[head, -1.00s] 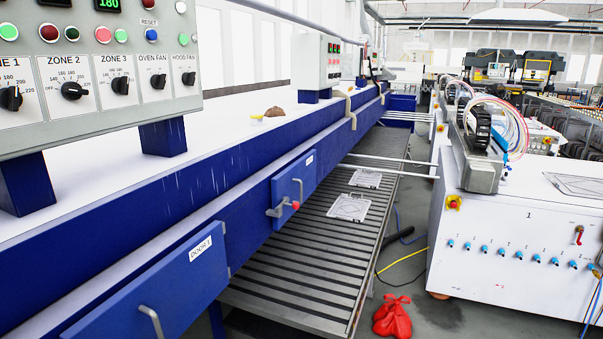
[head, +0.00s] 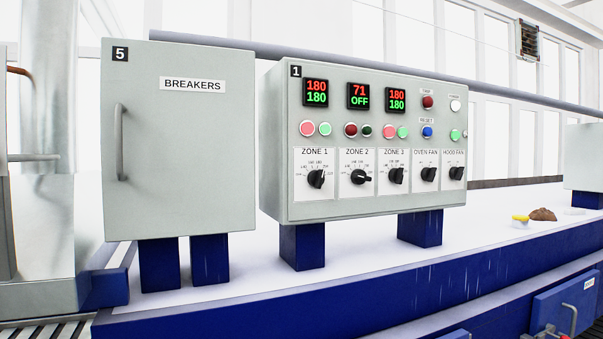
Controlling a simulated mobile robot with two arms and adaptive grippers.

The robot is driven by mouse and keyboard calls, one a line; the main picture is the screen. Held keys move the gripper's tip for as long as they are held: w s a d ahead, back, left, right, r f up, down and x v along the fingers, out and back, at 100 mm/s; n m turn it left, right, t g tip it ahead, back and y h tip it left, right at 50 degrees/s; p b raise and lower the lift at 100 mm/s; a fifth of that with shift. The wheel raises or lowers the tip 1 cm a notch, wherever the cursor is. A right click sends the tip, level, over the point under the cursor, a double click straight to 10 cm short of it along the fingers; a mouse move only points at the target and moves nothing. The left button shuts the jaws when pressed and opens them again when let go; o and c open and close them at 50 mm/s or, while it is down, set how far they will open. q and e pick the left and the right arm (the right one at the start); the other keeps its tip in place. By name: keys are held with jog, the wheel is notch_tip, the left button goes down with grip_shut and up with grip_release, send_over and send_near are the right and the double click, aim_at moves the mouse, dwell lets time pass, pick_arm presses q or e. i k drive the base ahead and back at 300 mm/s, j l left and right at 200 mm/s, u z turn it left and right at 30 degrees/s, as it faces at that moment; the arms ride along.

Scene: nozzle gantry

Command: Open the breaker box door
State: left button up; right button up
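The breaker box (head: 192,195) is a pale grey-green cabinet at the left in the head view. It carries a "BREAKERS" label and a "5" tag, and its door is shut. A vertical grey bar handle (head: 120,142) runs along the left side of the door. The box stands on two blue posts on the white top of the blue oven housing. Neither of my grippers shows in the head view.
The zone control panel (head: 378,200) stands just right of the breaker box, with a narrow gap between. A silver metal duct (head: 45,220) rises close to its left. The blue oven housing (head: 380,295) runs along the front. A brown lump (head: 542,214) lies on the white top.

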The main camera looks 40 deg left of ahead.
aim_at(178, 156)
jog(key=u, duration=1.95)
jog(key=k+u, duration=0.3)
jog(key=i, duration=0.1)
